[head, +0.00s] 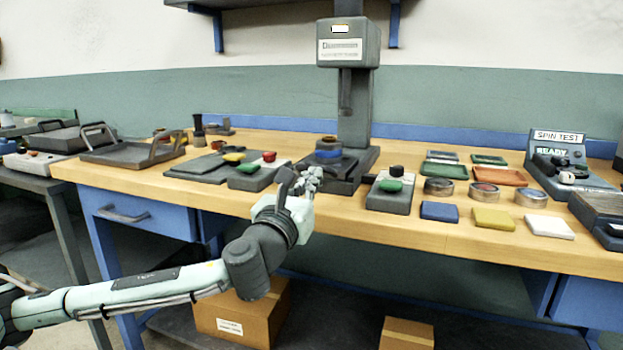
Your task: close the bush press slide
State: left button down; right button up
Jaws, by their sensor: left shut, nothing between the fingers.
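The bush press (357,110) is a dark grey machine with a tall column and a boxy head at the back middle of the bench. Its slide (342,186) lies low in front of the column, partly hidden by my gripper. A blue ring with a brownish piece (327,147) sits on the slide area, out in front of the column. My left gripper (312,175) is shut and empty at the front of the slide; I cannot tell whether it touches it. My right gripper is not in view.
Button boxes stand left (251,178) and right (390,192) of the press. A tray with handles (133,151) is at the left. Several metal rings, coloured pads and a spin test unit (563,160) fill the right. Bare wood (420,234) runs along the front edge.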

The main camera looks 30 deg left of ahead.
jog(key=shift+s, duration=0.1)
pick_arm(q)
jog(key=shift+w+a+r, duration=0.1)
jog(key=shift+w+r, duration=0.05)
jog(key=shift+w, duration=0.1)
jog(key=x, duration=0.1)
jog(key=p+x, duration=0.1)
jog(key=x, duration=0.2)
jog(key=shift+w+f+p, duration=0.1)
jog(key=shift+f+p, duration=0.25)
jog(key=shift+w+f, duration=0.1)
jog(key=shift+w, duration=0.1)
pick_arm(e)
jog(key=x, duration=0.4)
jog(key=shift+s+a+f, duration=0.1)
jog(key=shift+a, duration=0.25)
